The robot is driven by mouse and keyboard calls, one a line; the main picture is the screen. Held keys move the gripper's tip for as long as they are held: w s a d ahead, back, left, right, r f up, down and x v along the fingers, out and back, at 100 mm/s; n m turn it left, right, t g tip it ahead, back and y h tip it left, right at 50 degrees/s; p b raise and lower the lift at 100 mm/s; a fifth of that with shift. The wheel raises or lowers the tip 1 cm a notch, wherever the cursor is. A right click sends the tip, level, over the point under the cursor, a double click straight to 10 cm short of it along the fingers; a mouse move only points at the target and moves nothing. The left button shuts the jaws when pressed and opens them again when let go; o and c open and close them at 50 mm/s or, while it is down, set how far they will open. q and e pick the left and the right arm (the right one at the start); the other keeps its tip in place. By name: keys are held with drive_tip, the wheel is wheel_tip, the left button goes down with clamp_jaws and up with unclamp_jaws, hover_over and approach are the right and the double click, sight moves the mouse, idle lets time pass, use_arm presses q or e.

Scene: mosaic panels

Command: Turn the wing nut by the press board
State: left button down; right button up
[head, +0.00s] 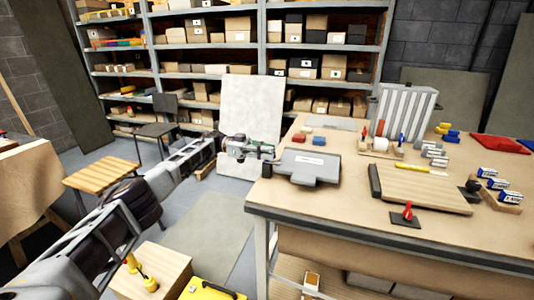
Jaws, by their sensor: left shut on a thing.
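My left gripper (267,153) reaches in from the left to the workbench's left edge. It is shut, with its fingertips at the left edge of a grey flat case (300,170) with a white label; the exact grip is too small to make out. A light wooden board (425,190) with a dark left end lies on the bench, apart from the gripper, and may be the press board. A small dark knob (473,186) sits by its right end; I cannot tell if it is the wing nut. My right gripper is not in view.
A red-handled piece (407,211) stands on a dark plate near the front of the workbench (340,205). A slatted stool (100,174) stands at left.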

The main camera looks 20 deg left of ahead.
use_arm(q)
drive_tip(key=shift+f, duration=0.1)
drive_tip(key=c, duration=1.6)
unclamp_jaws()
drive_tip(key=shift+o, duration=0.2)
drive_tip(key=shift+r, duration=5.05)
